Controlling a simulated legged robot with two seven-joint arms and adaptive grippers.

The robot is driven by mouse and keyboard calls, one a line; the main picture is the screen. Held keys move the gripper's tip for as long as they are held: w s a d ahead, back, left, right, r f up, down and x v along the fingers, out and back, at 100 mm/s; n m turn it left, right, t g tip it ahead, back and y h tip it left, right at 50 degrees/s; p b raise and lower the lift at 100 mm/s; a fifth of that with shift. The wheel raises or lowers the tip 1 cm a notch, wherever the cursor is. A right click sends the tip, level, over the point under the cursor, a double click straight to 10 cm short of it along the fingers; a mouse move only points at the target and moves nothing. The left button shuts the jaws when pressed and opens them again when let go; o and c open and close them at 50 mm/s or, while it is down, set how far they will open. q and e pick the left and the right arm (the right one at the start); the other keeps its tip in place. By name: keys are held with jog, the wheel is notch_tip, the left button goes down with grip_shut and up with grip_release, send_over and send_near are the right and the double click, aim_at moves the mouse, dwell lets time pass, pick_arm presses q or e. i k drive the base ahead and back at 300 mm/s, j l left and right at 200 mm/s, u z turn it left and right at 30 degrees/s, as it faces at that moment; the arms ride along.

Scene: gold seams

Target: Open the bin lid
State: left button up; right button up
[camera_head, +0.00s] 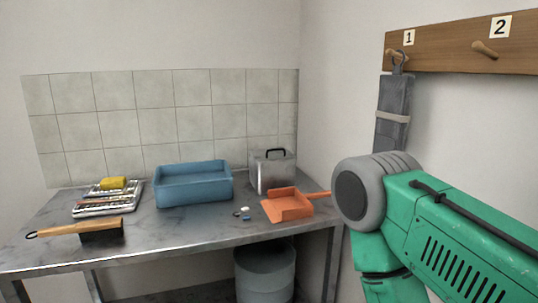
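A small silver metal bin (273,176) stands at the back right of the table, by the tiled wall. A black handle (275,153) sits on its top, and its lid looks shut. A grey round bin (264,277) stands on the floor under the table's front right part. My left arm and gripper are not in view.
On the grey table (160,236) are a blue basin (194,190), an orange dustpan (289,206), small bits of debris, a brush (100,232) and a rack with a yellow sponge (113,183). A wooden peg rail (450,48) holds a hanging grey item (393,103).

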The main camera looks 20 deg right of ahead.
aim_at(275, 154)
jog(key=i+j, duration=0.75)
